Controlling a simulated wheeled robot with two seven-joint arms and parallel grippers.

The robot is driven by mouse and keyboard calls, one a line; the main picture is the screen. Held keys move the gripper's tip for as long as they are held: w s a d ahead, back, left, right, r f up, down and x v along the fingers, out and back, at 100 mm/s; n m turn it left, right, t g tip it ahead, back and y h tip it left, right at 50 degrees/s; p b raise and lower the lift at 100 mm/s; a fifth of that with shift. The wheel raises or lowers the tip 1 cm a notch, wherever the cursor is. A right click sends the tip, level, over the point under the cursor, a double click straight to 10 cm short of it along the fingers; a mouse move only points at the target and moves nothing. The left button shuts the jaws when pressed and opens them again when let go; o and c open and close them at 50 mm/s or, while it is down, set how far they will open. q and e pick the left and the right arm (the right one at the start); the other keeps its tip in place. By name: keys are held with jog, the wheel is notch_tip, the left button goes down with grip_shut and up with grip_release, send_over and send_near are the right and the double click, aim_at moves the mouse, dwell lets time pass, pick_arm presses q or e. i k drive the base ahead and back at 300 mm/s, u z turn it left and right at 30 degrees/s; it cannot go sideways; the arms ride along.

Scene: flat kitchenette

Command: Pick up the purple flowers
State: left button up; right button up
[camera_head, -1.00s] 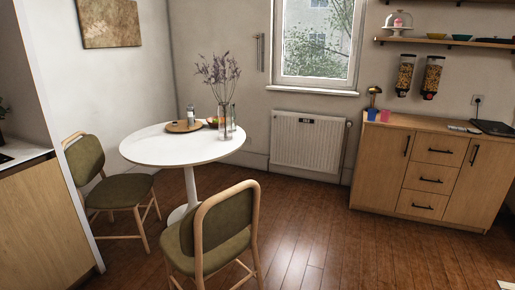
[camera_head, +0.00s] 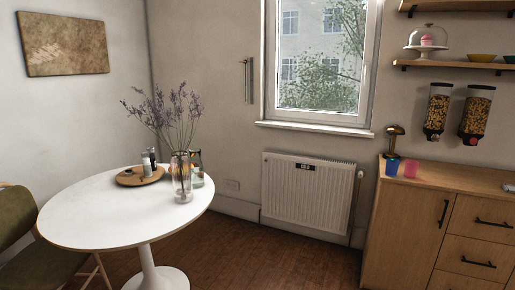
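The purple flowers (camera_head: 172,112) are thin sprigs standing upright in a clear glass vase (camera_head: 182,180). The vase stands near the right edge of a round white table (camera_head: 90,215). A round wooden tray (camera_head: 130,179) with small shakers (camera_head: 149,162) is just left of the vase. Another glass item behind the vase is partly hidden. Neither of my grippers shows in the head view.
A green chair (camera_head: 18,228) is at the left of the table, cut off by the frame. A radiator (camera_head: 308,193) is on the wall under the window. A wooden cabinet (camera_head: 405,215) stands at the right. The wooden floor (camera_head: 270,262) between table and cabinet is clear.

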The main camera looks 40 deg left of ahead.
aim_at(159, 115)
jog(key=u, duration=0.25)
jog(key=i, duration=1.9)
jog(key=u, duration=0.85)
